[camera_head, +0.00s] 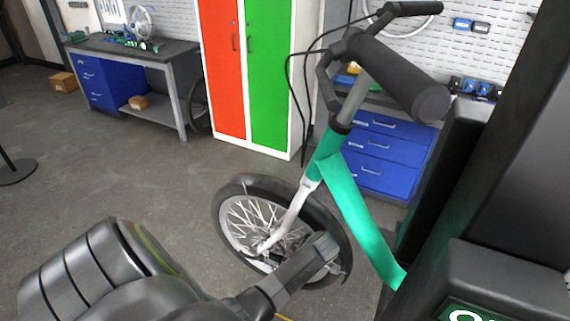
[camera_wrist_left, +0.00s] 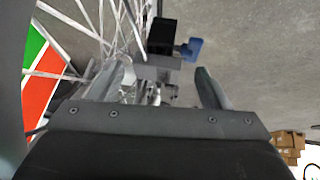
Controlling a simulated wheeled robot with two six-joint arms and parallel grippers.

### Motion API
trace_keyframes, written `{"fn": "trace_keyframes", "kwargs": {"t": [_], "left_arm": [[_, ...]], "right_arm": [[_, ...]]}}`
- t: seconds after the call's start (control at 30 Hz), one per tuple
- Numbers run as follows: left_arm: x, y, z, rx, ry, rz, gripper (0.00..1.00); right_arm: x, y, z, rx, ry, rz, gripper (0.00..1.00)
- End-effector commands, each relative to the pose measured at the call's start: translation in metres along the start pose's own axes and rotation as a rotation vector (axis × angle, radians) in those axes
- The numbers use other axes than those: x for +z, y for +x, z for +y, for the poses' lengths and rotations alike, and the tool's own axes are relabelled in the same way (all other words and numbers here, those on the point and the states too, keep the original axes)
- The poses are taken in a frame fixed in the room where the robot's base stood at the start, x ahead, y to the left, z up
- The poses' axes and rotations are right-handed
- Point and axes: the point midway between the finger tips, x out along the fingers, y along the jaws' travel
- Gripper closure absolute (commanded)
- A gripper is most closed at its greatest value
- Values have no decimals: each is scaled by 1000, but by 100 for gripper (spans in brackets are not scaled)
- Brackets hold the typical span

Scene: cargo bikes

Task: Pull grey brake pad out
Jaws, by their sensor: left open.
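My left gripper (camera_head: 318,247) reaches in from the lower left to the hub area of the front wheel (camera_head: 232,222). In the left wrist view my left gripper (camera_wrist_left: 163,72) is open, with one finger on each side of a grey block (camera_wrist_left: 157,68), apparently the brake pad part. Metal caliper parts (camera_wrist_left: 150,94) show below it, between the fingers. A black block (camera_wrist_left: 163,36) and a small blue piece (camera_wrist_left: 190,49) sit just beyond. I cannot tell whether the fingers touch the grey block. In the head view my arm hides the brake. My right gripper is not in view.
The bike's green frame (camera_head: 358,215) and white fork (camera_head: 290,212) rise beside the wheel. The black handlebar (camera_head: 398,78) stands above. Thin spokes (camera_wrist_left: 75,35) lie close left in the left wrist view. Open floor (camera_head: 110,185) lies to the left.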

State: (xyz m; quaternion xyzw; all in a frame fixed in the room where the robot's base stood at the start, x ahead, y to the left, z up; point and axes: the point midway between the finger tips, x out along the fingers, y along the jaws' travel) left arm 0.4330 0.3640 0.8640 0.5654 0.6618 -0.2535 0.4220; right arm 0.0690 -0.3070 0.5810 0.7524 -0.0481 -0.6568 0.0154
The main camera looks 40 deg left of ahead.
Motion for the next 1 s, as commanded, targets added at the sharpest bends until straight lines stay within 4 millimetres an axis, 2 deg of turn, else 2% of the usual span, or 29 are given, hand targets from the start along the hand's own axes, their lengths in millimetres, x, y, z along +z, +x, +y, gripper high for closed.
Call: {"fn": "trace_keyframes", "kwargs": {"t": [0.17, 0.2, 0.57, 0.6, 0.8, 1.0], "left_arm": [[0, 0, 0, 0, 0, 0, 29], [0, 0, 0, 0, 0, 0, 32], [0, 0, -1, -3, 0, 0, 78], [0, 0, -1, -3, 0, 0, 60], [0, 1, -2, -6, 1, 0, 86], [-1, -1, -3, -8, 2, 0, 86]], "right_arm": [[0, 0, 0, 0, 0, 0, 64], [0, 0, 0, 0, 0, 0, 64], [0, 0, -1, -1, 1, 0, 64], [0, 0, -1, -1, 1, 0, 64], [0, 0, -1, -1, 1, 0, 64], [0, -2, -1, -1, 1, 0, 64]]}}
